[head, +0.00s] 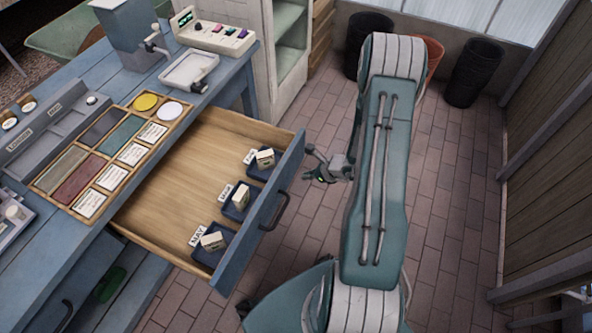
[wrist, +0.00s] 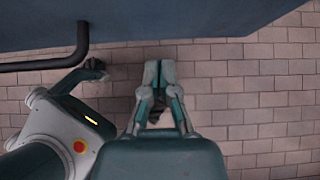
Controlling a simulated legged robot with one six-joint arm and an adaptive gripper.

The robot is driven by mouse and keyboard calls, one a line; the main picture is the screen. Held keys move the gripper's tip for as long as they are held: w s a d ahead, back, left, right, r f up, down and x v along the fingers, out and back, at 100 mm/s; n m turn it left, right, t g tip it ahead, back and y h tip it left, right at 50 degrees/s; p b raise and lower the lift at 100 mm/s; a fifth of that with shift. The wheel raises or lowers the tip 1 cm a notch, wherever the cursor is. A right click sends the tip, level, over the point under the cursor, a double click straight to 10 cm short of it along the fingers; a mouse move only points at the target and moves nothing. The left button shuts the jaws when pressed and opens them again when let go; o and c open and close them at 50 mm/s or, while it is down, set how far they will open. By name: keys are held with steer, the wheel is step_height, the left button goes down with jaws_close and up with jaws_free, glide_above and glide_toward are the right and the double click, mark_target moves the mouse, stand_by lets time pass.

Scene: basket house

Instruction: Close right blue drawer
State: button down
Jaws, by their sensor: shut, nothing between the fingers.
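The blue drawer (head: 252,244) stands pulled far out of the blue workbench, with its wooden inside showing. It holds several small dark trays with pale blocks and paper labels. Its dark bar handle (head: 275,212) is on the outer face. My gripper (head: 312,163) is beyond the drawer's front, near its far end, apart from it and empty. In the wrist view the blue drawer front (wrist: 165,18) crosses the top and the handle (wrist: 60,63) is at left. My gripper (wrist: 158,68) is shut there, below the drawer front, with tiled floor behind.
Sample boards and labels (head: 107,155) lie on the workbench top. A dark green object (head: 110,283) shows beneath the bench. A pale cabinet (head: 288,45) and dark bins (head: 473,72) stand at the back. The tiled floor (head: 455,190) to the right is clear.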

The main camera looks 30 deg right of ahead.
mark_target(289, 172)
steer(key=shift+w+a, duration=0.8)
steer(key=shift+w, duration=0.35)
steer(key=shift+w+a, duration=0.4)
steer(key=shift+w, duration=0.05)
steer(key=shift+w, duration=0.1)
